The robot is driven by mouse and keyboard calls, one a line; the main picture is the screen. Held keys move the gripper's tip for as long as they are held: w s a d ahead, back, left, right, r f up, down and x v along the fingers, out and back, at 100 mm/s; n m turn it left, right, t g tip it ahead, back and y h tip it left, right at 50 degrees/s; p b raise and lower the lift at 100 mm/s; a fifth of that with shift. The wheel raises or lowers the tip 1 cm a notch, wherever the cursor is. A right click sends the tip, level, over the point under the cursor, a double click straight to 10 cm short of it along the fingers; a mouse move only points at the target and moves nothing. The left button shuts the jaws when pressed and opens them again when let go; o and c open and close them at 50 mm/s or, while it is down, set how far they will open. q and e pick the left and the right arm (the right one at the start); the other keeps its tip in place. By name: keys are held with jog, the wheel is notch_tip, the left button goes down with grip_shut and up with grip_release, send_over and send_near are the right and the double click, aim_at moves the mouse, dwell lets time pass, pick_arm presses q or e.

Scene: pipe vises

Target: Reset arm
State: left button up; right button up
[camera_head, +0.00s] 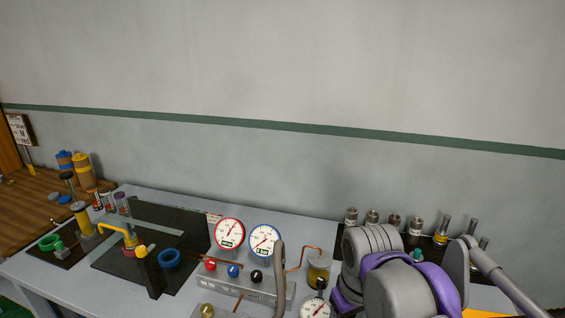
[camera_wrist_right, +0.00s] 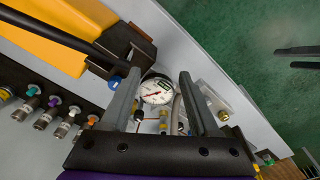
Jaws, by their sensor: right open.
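My right arm (camera_head: 400,275), grey with purple bands, fills the lower right of the head view and covers part of the bench; its gripper is hidden there. In the right wrist view my right gripper (camera_wrist_right: 160,76) is open, its two grey fingers apart. A white round gauge (camera_wrist_right: 156,90) shows between the fingers; I cannot tell how far beyond them it lies. Nothing is held between the fingers. My left gripper is not recognisable in either view.
The bench carries a panel with a red-rimmed gauge (camera_head: 229,233) and a blue-rimmed gauge (camera_head: 265,240). A blue ring (camera_head: 169,258) lies on a dark mat. Small fittings (camera_head: 416,227) line the back right. A yellow body (camera_wrist_right: 50,35) is beside the right gripper. Two dark prongs (camera_wrist_right: 298,50) show over green floor.

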jog(key=s+d+f+m+t, duration=0.2)
jog(key=s+f, duration=0.3)
jog(key=f, duration=0.2)
jog(key=s+d+f+m+t, duration=0.2)
jog(key=s+d+f, duration=0.1)
jog(key=f, duration=0.5)
jog(key=shift+s+d+f, duration=0.2)
jog(key=shift+s, duration=0.65)
jog(key=shift+s+d, duration=0.1)
dwell(1.0)
